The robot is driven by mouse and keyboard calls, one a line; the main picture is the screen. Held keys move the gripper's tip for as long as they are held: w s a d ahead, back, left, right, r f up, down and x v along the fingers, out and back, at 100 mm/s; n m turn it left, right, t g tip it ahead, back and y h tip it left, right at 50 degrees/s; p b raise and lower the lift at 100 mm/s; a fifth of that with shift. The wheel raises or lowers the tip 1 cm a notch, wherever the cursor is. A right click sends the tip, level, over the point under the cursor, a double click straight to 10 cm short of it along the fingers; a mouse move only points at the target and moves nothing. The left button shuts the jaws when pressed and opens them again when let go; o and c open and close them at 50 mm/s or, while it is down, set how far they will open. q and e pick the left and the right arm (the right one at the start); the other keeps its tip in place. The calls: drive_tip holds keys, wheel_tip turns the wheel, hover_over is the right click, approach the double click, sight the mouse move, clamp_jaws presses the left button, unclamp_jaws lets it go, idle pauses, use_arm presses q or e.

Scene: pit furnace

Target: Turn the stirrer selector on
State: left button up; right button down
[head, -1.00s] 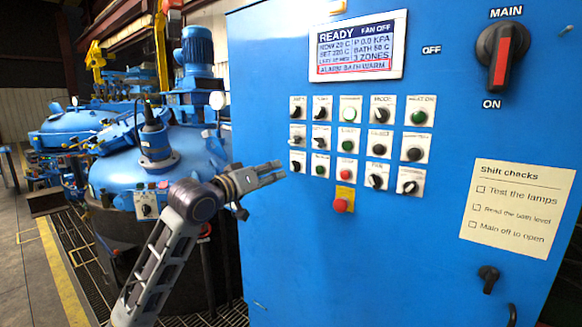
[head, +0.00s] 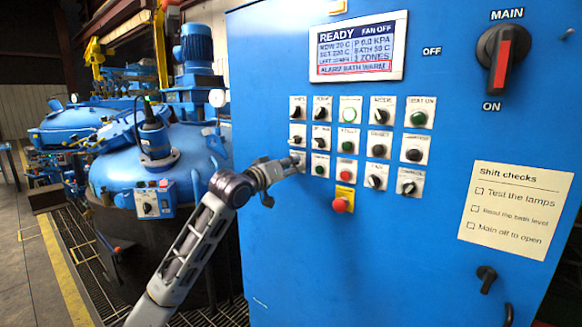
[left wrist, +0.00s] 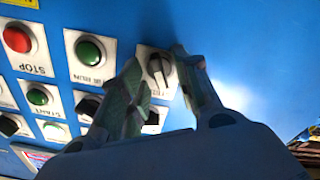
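The stirrer selector seems to be the lower-left knob on the blue cabinet's control panel; my left gripper (head: 296,165) covers most of it in the head view. In the left wrist view a dark knob with a grey grip (left wrist: 160,68) sits on a white plate, its label upside down and partly hidden. My left gripper (left wrist: 156,58) is open there, with one finger on each side of this knob. Whether the fingers touch it I cannot tell. My right gripper is not in view.
A green lamp (left wrist: 90,50) and a red stop button (left wrist: 18,38) lie beside the knob. Several selectors and lamps fill the panel. A red button on yellow (head: 341,204) is below. The main switch (head: 502,60) is upper right. A blue vessel (head: 150,175) stands left.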

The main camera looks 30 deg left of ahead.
use_arm(q)
drive_tip(key=shift+w, duration=0.15)
clamp_jaws()
